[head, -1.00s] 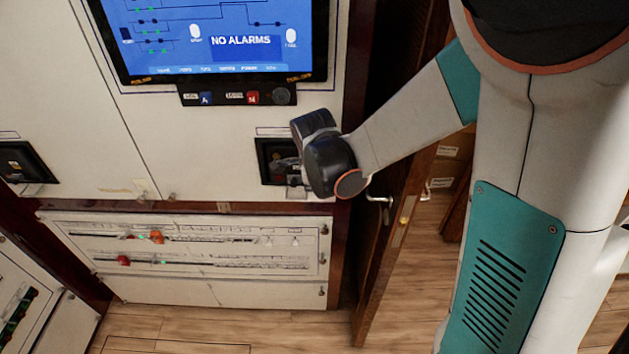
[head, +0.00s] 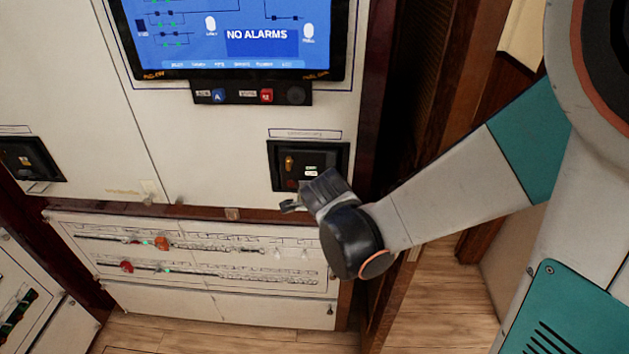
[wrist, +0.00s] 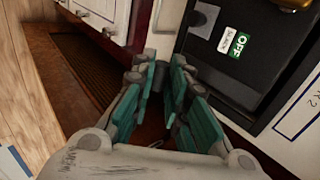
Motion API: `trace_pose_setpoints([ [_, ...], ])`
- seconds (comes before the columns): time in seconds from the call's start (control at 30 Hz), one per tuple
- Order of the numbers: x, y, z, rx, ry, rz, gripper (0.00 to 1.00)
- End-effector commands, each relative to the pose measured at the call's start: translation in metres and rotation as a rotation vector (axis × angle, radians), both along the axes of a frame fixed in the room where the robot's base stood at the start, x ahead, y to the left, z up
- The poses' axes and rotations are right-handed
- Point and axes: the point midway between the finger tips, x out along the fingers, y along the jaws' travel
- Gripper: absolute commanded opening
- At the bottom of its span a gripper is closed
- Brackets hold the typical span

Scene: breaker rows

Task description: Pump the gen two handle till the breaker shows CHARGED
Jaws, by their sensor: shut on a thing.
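The right-hand breaker (head: 281,180) is a black recessed unit with an amber part and small labels. In the wrist view the breaker (wrist: 262,75) shows a green OFF label (wrist: 238,44) and a white label (wrist: 226,40) whose words I cannot read. The plate beside it ends in what looks like a 2. My gripper (head: 293,205) is just below the breaker, pointing left.
The alarm screen (head: 257,35) above reads NO ALARMS, with a button strip (head: 250,94) under it. Another breaker (head: 27,160) is at the left. A lower switch panel (head: 190,265) lies below my gripper. A wooden door edge (head: 440,110) stands close on the right.

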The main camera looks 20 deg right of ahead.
Motion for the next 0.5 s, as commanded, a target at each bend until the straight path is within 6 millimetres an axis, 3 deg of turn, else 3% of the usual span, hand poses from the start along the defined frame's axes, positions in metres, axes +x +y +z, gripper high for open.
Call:
trace_pose_setpoints([
  [0.1, -0.0004, -0.0003, -0.0001, 0.000, 0.001, -0.001, 0.00],
  [0.13, -0.0003, -0.0003, -0.0002, 0.000, 0.001, -0.001, 0.19],
  [0.2, -0.0003, -0.0003, -0.0002, 0.000, 0.001, -0.001, 0.35],
  [0.5, -0.0003, -0.0001, -0.0002, 0.000, 0.001, 0.000, 0.35],
])
